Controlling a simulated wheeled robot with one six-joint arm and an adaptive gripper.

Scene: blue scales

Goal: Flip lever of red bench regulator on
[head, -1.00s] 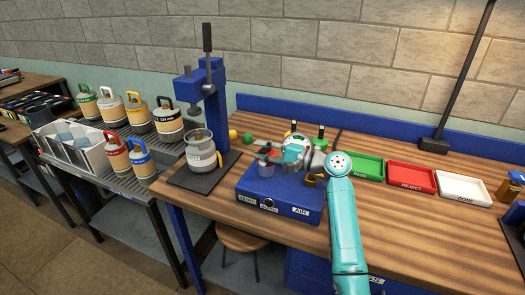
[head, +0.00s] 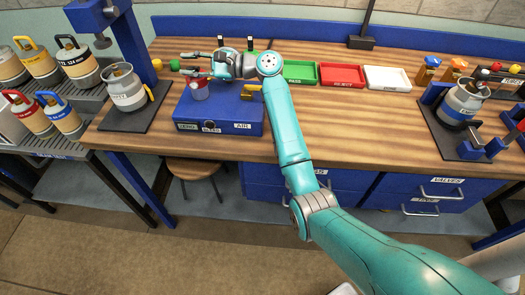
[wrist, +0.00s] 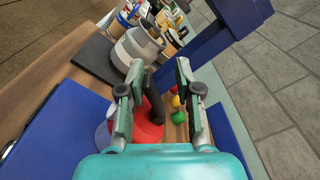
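The red regulator (head: 199,90) stands on the blue bench box, partly hidden under my gripper in the head view. In the wrist view its red top (wrist: 150,132) shows with a dark lever (wrist: 154,97) rising from it. My gripper (head: 188,65) reaches in from the right, its fingers pointing left over the regulator. In the wrist view my gripper (wrist: 157,100) is open, with one finger on each side of the lever. I cannot tell whether either finger touches it.
The blue box (head: 218,115) has labelled front plates. A grey canister (head: 126,90) stands under the blue press at left. Green (head: 299,73), red (head: 342,76) and white (head: 387,79) trays lie to the right. The bench between box and right-hand fixture is clear.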

